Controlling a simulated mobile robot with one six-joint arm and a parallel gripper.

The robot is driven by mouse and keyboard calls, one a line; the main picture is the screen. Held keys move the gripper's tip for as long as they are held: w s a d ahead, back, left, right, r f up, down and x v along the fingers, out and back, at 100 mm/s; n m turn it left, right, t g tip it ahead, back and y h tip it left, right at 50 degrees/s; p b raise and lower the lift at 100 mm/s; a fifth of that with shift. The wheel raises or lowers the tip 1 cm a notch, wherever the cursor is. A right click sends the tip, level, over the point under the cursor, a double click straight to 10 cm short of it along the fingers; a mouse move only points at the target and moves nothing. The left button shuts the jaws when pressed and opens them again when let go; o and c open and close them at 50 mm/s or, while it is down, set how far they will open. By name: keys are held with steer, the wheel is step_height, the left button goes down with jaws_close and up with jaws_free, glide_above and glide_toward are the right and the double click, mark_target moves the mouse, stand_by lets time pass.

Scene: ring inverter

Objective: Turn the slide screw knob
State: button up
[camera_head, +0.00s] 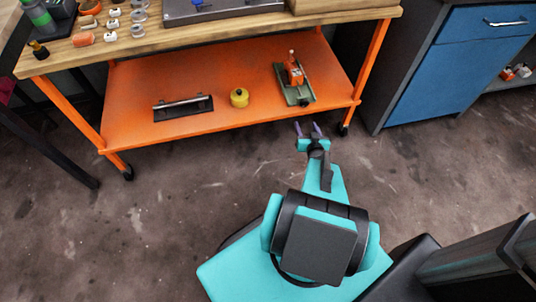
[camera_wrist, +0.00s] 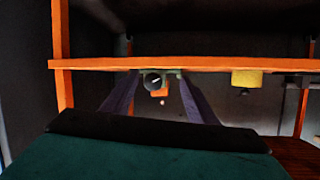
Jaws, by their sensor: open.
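The slide device, a grey-green rail (camera_head: 306,97) with an orange block (camera_head: 293,75) on it, stands on the right part of the orange cart's lower shelf. The wrist view looks upside down, with the device seen end-on. A dark round knob (camera_wrist: 153,80) faces me there, with the orange block (camera_wrist: 160,94) behind it. My gripper (camera_head: 309,128) is open and empty in front of the shelf's front edge, near the device's near end. In the wrist view its fingers (camera_wrist: 161,82) appear on either side of the knob. I cannot tell the remaining distance.
A yellow pot (camera_head: 239,97) and a dark bar-like tool (camera_head: 183,106) sit left of the device on the lower shelf (camera_head: 140,80). The wooden top (camera_head: 215,30) carries small parts above. A blue cabinet (camera_head: 455,75) stands right. The floor before the cart is clear.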

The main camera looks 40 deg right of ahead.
steer(key=s+a+r+n+g+y+p, duration=0.1)
steer(key=s+a+r+g+y+p, duration=0.1)
steer(key=a+g+p, duration=0.3)
steer(key=s+a+r+n+g+y+p, duration=0.2)
steer(key=a+g+p, duration=0.4)
steer(key=a+p, duration=0.7)
steer(key=a, duration=0.5)
steer(key=shift+s+a+r+n+y, duration=0.2)
steer(key=shift+s+r+n+y, duration=0.05)
steer(key=shift+s+n+y, duration=0.1)
stand_by(0.4)
